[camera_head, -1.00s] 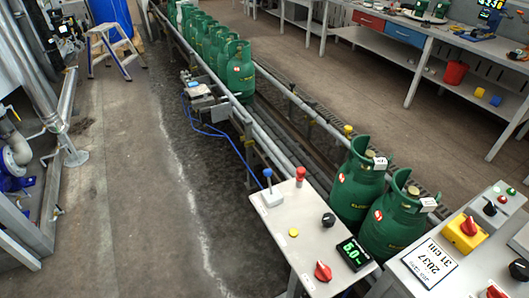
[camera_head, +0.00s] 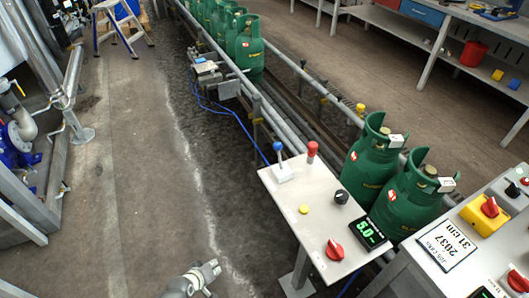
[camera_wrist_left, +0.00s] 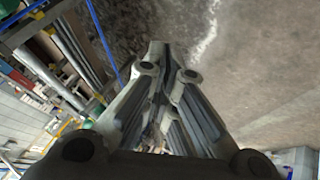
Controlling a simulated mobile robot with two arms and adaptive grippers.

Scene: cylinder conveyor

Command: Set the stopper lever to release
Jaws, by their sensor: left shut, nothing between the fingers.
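A lever with a blue knob (camera_head: 280,160) stands on a small white base at the far left corner of the light grey control panel (camera_head: 300,237); it leans slightly left. No label shows which control is the stopper lever. A red-topped control (camera_head: 312,151) stands beside it. My left gripper (camera_head: 212,268) is at the bottom of the head view, left of the panel and apart from it. Its fingers are shut and empty, and they also show in the left wrist view (camera_wrist_left: 167,62). My right gripper is not in view.
The panel also has a red knob (camera_head: 335,249), a black knob (camera_head: 341,197), a yellow button (camera_head: 304,209) and a green display (camera_head: 368,233). Green gas cylinders (camera_head: 245,47) line the conveyor. A second panel (camera_head: 470,245) stands at right. The floor (camera_head: 140,180) left is clear.

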